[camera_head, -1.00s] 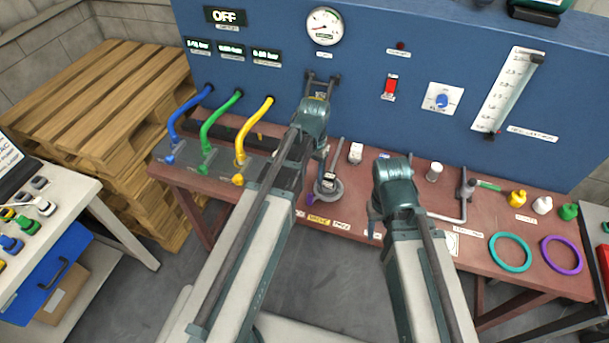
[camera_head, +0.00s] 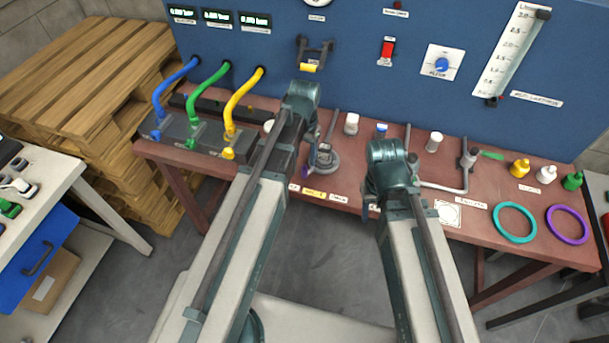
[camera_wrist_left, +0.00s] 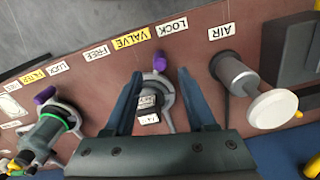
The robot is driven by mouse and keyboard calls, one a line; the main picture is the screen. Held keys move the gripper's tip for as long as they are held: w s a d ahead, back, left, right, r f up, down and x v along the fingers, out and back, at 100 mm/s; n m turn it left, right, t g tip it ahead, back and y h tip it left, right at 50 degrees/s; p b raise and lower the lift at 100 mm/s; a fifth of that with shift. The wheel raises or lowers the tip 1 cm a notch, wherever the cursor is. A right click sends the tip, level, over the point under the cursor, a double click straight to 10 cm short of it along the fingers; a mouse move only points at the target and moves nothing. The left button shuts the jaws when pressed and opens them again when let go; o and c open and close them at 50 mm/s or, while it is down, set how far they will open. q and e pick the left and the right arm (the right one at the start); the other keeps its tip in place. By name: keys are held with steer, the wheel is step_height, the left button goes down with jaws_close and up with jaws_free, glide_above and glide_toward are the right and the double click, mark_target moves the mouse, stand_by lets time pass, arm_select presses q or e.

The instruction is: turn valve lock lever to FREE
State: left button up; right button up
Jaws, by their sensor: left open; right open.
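The valve lock (camera_wrist_left: 150,103) is a round grey fitting on the bench, and its lever ends in a purple knob (camera_wrist_left: 159,62). In the left wrist view the knob is nearer the white LOCK label (camera_wrist_left: 172,27) than the FREE label (camera_wrist_left: 96,52), with the yellow VALVE label (camera_wrist_left: 131,38) between them. My left gripper (camera_wrist_left: 160,74) is open, its fingers on either side of the lever, not closed on it. In the head view the valve lock (camera_head: 322,160) is partly behind my left arm. My right gripper (camera_head: 370,203) is open over the bench front, mostly hidden by its wrist.
A filter fitting (camera_wrist_left: 45,130) with a green ring and purple knob stands left in the wrist view. A cylinder with a white cap (camera_wrist_left: 272,108) is at the right. Hoses (camera_head: 243,100), a blue panel (camera_head: 350,60) and two rings (camera_head: 515,222) are around the bench.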

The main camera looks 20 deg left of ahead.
mark_target(305, 166)
arm_select(q)
step_height(305, 166, down, 7)
steer(key=b, duration=0.6)
steer(key=shift+r, duration=0.1)
jaws_close()
stand_by(1.1)
